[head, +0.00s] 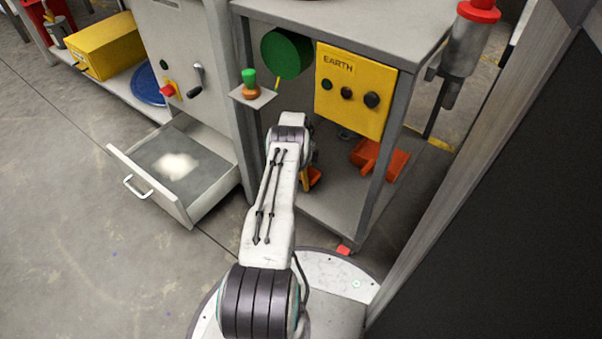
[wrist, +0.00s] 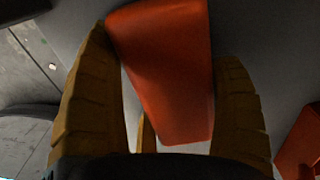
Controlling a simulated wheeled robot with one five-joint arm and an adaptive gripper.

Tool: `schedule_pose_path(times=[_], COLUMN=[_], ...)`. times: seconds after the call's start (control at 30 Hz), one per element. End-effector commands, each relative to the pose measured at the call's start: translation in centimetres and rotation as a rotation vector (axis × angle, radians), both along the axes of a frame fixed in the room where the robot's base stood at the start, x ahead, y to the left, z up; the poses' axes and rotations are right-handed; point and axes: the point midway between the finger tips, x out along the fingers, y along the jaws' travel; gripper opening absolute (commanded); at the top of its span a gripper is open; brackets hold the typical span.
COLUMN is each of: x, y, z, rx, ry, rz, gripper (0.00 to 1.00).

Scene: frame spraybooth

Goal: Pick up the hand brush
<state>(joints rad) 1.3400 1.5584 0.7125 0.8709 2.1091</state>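An orange-red block-like piece, which looks like the hand brush (wrist: 170,75), lies between the fingers of my gripper (wrist: 168,70) in the wrist view. The yellow-brown fingers stand apart on either side of it. A gap shows beside the left finger lower down; the right finger is very close to its side. I cannot tell whether either finger touches it. No bristles show. In the head view my arm hides most of the gripper (head: 305,180), and a bit of orange, likely the brush (head: 315,175), shows beside it at the lower shelf.
An orange dustpan-like piece (head: 382,158) lies to the right on the lower shelf (head: 335,205). The table's legs and the yellow EARTH box (head: 352,90) stand close around my arm. An open drawer (head: 165,185) juts out on the left. A dark panel (head: 510,220) stands at the right.

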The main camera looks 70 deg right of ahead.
Motion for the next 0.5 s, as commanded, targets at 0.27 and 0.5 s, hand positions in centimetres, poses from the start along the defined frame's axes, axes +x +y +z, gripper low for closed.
schedule_pose_path(times=[0.27, 0.5], x=[0.0, 0.0], y=[-0.01, -0.02], z=[0.0, 0.03], rx=[0.0, -0.001], ry=[0.0, 0.0], rz=[0.0, 0.0], gripper=[0.53, 0.44])
